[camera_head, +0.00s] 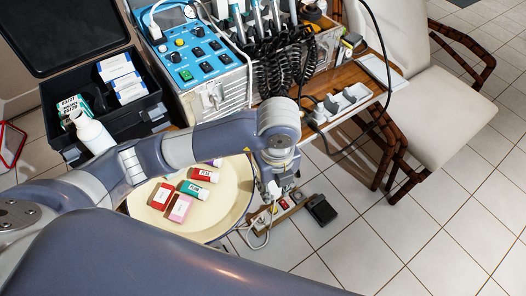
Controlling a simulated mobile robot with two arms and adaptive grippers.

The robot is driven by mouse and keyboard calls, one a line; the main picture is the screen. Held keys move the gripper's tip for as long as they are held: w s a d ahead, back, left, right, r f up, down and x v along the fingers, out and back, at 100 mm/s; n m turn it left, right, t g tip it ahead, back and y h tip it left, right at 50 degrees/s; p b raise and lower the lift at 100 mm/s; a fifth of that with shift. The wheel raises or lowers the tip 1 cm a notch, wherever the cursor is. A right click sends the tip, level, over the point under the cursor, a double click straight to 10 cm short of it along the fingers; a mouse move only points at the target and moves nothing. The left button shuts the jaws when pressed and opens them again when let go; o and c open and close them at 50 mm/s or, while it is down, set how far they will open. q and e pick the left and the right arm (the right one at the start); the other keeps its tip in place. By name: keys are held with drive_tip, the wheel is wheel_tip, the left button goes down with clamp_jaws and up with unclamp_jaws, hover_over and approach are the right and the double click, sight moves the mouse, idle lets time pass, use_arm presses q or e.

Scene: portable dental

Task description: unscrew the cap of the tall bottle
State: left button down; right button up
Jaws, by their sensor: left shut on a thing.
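A white bottle (93,133) with a narrow top leans in the black case at the left, its top toward the upper left. I cannot tell whether it is the tall bottle, or whether a cap is on it. My left arm crosses the picture from the left and bends down at its wrist. My left gripper (273,187) points down beside the right rim of the round cream table, far from the white bottle. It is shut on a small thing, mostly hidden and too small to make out. My right gripper is not in view.
The round cream table (146,211) carries several small red, pink and green boxes, partly behind my arm. The open black case (58,131) also holds cartons. A blue dental unit (199,55) with coiled black hoses stands behind. A foot pedal (321,209) lies on the tiles.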

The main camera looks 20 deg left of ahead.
use_arm(q)
drive_tip(key=shift+d+f+n, duration=0.1)
drive_tip(key=shift+f+n, duration=0.05)
drive_tip(key=shift+n, duration=0.25)
drive_tip(key=shift+w, duration=0.1)
drive_tip(key=shift+n, duration=0.3)
drive_tip(key=w+a, duration=0.2)
drive_tip(key=w, duration=0.2)
drive_tip(key=w+a+f+p, duration=0.1)
drive_tip(key=w+a, duration=0.2)
drive_tip(key=w, duration=0.2)
drive_tip(key=w+a, duration=0.2)
drive_tip(key=w, duration=0.3)
drive_tip(key=shift+a+f+p, duration=0.15)
drive_tip(key=shift+f+p, duration=0.15)
drive_tip(key=shift+p, duration=0.05)
wheel_tip(320, 180, down, 3)
drive_tip(key=shift+s+f+p, duration=0.1)
drive_tip(key=shift+f+p, duration=0.1)
drive_tip(key=shift+p, duration=0.1)
drive_tip(key=shift+f, duration=0.1)
drive_tip(key=shift+f, duration=0.1)
drive_tip(key=c, duration=1.2)
unclamp_jaws()
drive_tip(key=shift+c, duration=0.2)
